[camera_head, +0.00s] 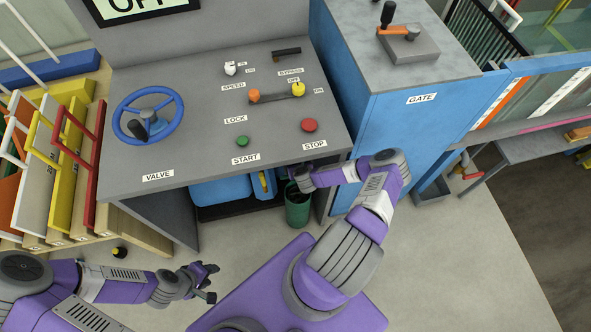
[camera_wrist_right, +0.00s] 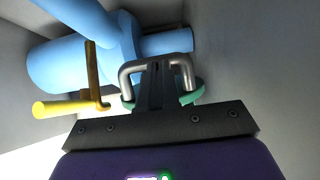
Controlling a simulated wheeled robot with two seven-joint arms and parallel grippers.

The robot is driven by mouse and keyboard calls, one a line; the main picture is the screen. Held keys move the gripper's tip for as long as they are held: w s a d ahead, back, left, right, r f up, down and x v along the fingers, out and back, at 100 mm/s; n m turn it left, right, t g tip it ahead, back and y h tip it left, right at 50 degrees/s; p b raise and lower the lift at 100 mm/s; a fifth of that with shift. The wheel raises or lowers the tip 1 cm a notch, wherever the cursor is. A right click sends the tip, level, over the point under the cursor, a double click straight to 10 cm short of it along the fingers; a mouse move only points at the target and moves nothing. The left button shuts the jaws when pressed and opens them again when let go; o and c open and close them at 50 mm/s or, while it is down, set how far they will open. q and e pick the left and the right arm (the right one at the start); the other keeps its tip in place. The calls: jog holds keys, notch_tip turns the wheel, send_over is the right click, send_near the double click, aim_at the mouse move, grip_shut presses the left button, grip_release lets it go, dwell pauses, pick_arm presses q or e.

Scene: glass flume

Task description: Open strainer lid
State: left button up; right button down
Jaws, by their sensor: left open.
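The strainer lid (camera_wrist_right: 192,97) is a green disc with a steel U-shaped handle (camera_wrist_right: 131,70), seen in the right wrist view. My right gripper (camera_wrist_right: 157,68) is at the middle of the handle's top bar, overlapping it. Only one finger shows clearly, so I cannot tell whether it is clamped. The lid is partly hidden behind the gripper. In the head view a dark green cylinder (camera_head: 297,212), likely the strainer, stands below the desk edge, with my right gripper (camera_head: 297,180) over its top. My left gripper (camera_head: 208,283) is open and empty, above the floor.
A light blue pipe (camera_wrist_right: 70,65) and a yellow lever (camera_wrist_right: 62,108) lie close to the lid. The control desk (camera_head: 190,130) overhangs beside the right arm. A blue cabinet (camera_head: 415,125) stands to the right. A black and yellow knob (camera_head: 119,253) is near the left arm.

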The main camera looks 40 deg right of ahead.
jog(key=shift+w+d, duration=0.15)
jog(key=shift+w, duration=0.2)
jog(key=shift+r, duration=0.1)
